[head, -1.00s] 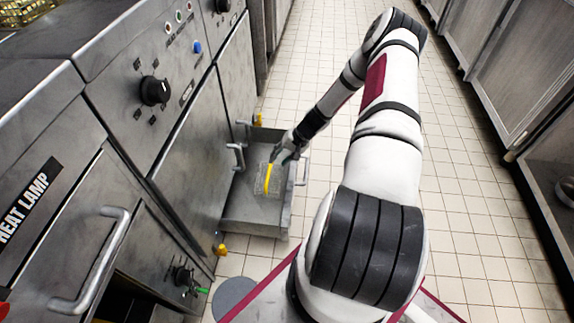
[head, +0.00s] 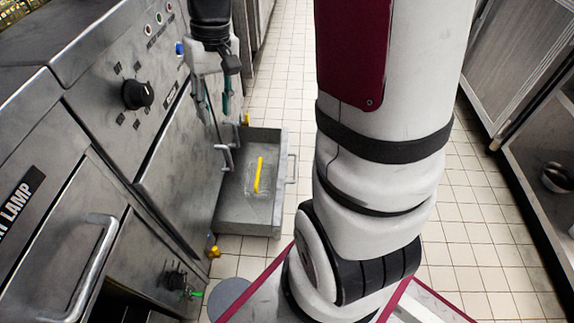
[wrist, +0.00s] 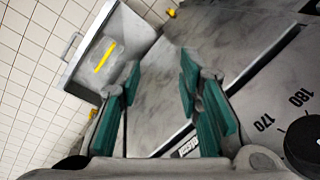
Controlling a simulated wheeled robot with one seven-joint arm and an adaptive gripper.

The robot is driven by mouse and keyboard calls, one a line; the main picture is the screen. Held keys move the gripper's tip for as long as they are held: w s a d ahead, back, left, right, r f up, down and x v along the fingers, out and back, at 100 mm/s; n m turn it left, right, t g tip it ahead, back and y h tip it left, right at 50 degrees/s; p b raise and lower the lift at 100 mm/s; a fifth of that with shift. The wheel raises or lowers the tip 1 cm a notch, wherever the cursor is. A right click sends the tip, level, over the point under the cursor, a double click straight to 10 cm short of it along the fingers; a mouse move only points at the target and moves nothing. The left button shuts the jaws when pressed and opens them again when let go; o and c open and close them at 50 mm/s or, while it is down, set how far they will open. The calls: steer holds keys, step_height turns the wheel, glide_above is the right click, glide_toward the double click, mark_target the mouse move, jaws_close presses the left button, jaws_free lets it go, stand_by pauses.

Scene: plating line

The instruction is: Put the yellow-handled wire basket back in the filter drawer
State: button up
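The wire basket's yellow handle (head: 259,174) shows inside the open filter drawer (head: 237,226) in the head view. In the wrist view the yellow handle (wrist: 104,57) and a faint grey basket under it also lie within the drawer (wrist: 84,75). The basket's mesh is hard to make out against the drawer floor. My gripper (head: 219,112) is raised above and beyond the drawer, close to the cabinet front, apart from the basket. In the wrist view its green fingers (wrist: 160,105) are wide apart with nothing between them.
The steel cabinet front carries a black knob (head: 138,94) and a bar handle (head: 88,268) at the left. A yellow knob (head: 214,252) sits below the drawer. Tiled floor (head: 285,105) is open to the right. An open shelf with a bowl (head: 557,177) stands far right.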

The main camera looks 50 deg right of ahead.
steer(key=s+a+r, duration=0.2)
steer(key=s+r, duration=0.1)
steer(key=s, duration=0.5)
steer(key=s+a+r+n+h, duration=0.1)
steer(key=s+a+r, duration=0.1)
steer(key=s, duration=0.7)
steer(key=s+a+r+h, duration=0.1)
steer(key=s+a+r, duration=0.2)
steer(key=s, duration=0.5)
steer(key=shift+s+r+n, duration=0.3)
steer(key=shift+s+n, duration=0.1)
steer(key=shift+a, duration=0.1)
